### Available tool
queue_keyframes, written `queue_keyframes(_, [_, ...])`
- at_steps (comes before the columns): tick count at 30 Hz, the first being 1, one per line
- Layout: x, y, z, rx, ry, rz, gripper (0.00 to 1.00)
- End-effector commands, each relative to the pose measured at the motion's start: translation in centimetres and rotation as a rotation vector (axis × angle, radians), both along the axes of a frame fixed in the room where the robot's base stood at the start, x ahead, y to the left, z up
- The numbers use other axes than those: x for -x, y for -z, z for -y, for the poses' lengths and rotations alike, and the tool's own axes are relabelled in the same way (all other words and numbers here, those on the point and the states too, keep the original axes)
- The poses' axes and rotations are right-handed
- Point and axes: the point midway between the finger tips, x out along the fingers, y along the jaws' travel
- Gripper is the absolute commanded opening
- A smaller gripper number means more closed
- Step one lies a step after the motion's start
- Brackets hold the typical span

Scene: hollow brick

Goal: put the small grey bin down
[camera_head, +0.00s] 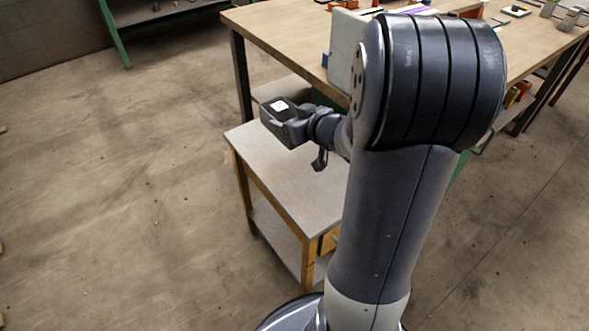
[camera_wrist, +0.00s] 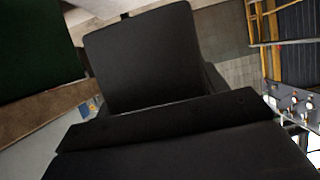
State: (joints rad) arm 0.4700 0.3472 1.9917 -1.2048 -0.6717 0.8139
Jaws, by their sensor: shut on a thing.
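The small grey bin (camera_head: 270,112) is a dark boxy shape at the end of my arm in the head view, with a small white patch on or in it. In the wrist view a broad dark panel (camera_wrist: 145,60), apparently the bin, fills the upper middle. My gripper (camera_head: 295,129) is shut on the bin and holds it above the far left part of a low table (camera_head: 285,175). The gap between bin and tabletop is hard to judge. The fingertips and the bin's underside are hidden.
The low table's visible grey top is bare, and it has a lower shelf (camera_head: 272,232). A large wooden workbench (camera_head: 290,35) with scattered items stands behind, with an upright pale panel (camera_head: 342,50) near its edge. A green-legged rack (camera_head: 115,35) is at the upper left. Open floor lies left.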

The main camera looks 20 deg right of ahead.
Motion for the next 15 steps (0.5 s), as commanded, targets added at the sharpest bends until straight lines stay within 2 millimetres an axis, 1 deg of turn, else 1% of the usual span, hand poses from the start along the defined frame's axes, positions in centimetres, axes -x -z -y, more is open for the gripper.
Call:
queue_keyframes(1, [0.1, 0.7, 0.7, 0.001, 0.007, 0.004, 0.45])
queue_keyframes(3, [0.3, 0.8, 1.2, 0.001, 0.011, 0.004, 0.45])
queue_keyframes(7, [0.6, 0.9, 1.8, -0.001, 0.016, 0.004, 0.45])
queue_keyframes(9, [0.6, 1.4, 2.0, -0.001, 0.017, 0.002, 0.45])
queue_keyframes(11, [0.7, 2.1, 2.0, -0.002, 0.018, 0.002, 0.45])
queue_keyframes(15, [0.7, 4.7, 2.0, -0.003, 0.017, 0.000, 0.45])
